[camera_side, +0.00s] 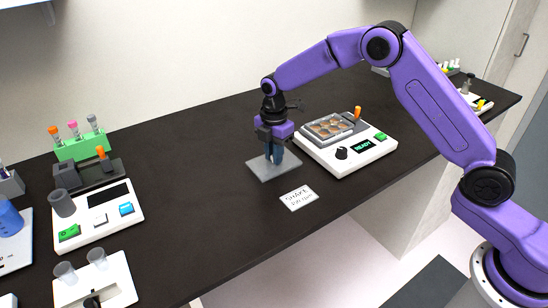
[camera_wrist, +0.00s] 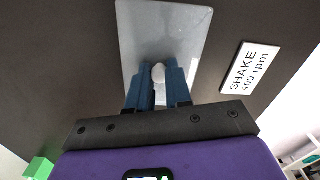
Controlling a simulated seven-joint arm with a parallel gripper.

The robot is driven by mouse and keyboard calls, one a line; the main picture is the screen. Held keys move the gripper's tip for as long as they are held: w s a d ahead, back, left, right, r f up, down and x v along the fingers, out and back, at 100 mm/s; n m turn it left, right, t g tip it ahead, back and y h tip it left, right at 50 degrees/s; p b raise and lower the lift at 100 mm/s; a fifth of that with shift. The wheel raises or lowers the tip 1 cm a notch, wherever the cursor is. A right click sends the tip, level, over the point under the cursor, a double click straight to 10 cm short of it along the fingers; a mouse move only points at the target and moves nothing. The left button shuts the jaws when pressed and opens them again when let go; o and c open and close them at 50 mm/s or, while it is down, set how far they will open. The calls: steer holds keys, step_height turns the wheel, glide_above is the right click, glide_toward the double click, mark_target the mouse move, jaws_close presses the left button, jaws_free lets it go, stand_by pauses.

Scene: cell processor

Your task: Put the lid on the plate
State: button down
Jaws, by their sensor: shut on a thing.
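The lid is a flat, pale grey, see-through rectangle (camera_side: 262,170) at or just above the dark bench, left of the shaker. Its small whitish knob (camera_wrist: 158,76) shows in the wrist view between my blue fingers. My gripper (camera_side: 274,160) points down over the lid's middle and is shut on the knob. I cannot tell whether the lid touches the bench. The plate (camera_side: 329,127), with several round wells of orange-brown content, sits on the white shaker (camera_side: 345,159) to the right of my gripper. The plate's top is uncovered.
The shaker has a READY display (camera_side: 362,147), a black knob, a green button and an orange-topped lever (camera_side: 358,112). A "SHAKE 400 rpm" card (camera_wrist: 250,67) lies in front. Green tube rack (camera_side: 80,146) and white devices stand left. The bench between is clear.

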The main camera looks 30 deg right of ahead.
steer(key=s+d+r, duration=0.3)
steer(key=s+r, duration=0.8)
steer(key=s, duration=0.2)
steer(key=shift+s+d+r, duration=0.25)
steer(key=shift+s+d, duration=0.05)
steer(key=c, duration=1.8)
jaws_free()
jaws_close()
